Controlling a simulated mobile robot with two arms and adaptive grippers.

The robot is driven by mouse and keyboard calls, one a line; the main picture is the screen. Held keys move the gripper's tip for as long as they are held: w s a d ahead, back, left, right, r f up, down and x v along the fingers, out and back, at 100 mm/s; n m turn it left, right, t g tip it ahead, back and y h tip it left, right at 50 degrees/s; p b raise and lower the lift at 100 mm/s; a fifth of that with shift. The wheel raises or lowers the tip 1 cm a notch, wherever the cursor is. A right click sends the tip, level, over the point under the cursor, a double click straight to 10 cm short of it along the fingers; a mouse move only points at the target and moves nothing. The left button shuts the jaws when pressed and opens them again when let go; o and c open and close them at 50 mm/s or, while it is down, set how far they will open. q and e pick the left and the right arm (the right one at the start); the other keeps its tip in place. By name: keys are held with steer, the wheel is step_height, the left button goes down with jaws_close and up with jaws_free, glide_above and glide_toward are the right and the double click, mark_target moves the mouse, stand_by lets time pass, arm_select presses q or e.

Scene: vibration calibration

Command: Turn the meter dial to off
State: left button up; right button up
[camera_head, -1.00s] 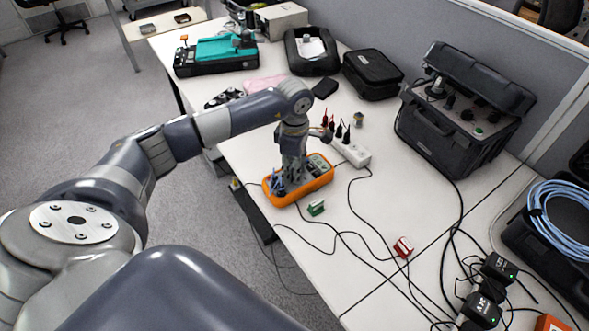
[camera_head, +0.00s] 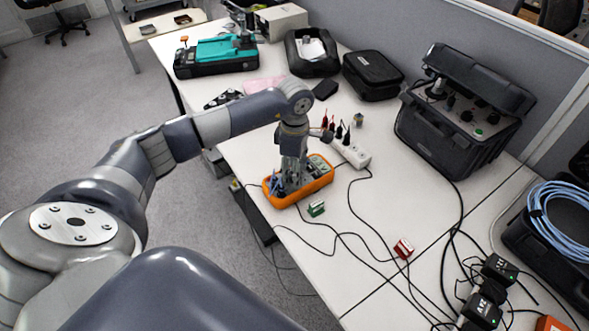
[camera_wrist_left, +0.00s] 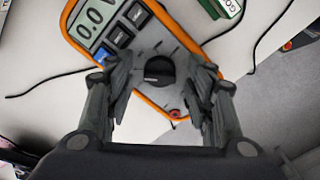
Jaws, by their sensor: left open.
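The orange-edged meter (camera_head: 318,185) lies on the white table in the head view, partly hidden under my left gripper (camera_head: 290,187). In the left wrist view the meter (camera_wrist_left: 178,22) shows a display reading 0.0, blue and dark buttons, and a round black dial (camera_wrist_left: 159,70). My left gripper (camera_wrist_left: 160,85) is open, with one finger on each side of the dial. The fingers look apart from the dial. I cannot read the dial's setting. My right gripper is not in view.
A green block (camera_head: 316,208) and a red block (camera_head: 403,248) lie near the meter. Black cables (camera_head: 352,236) cross the table. An open black case (camera_head: 460,110) stands at the right.

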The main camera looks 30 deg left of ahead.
arm_select(q)
step_height(320, 180, up, 12)
stand_by(0.4)
steer(key=shift+f, duration=0.1)
steer(key=shift+c, duration=0.6)
steer(key=f+n+p, duration=0.1)
steer(key=f+n, duration=0.3)
steer(key=n, duration=0.2)
steer(key=f+n+p, duration=0.1)
steer(key=f+n, duration=0.2)
steer(key=n, duration=0.3)
steer(key=f+n+p, duration=0.1)
steer(key=f+n, duration=0.3)
steer(key=n, duration=0.2)
steer(key=shift+w+a+f, duration=0.25)
steer(key=shift+w+f, duration=0.1)
steer(key=shift+w, duration=0.05)
steer(key=c, duration=1)
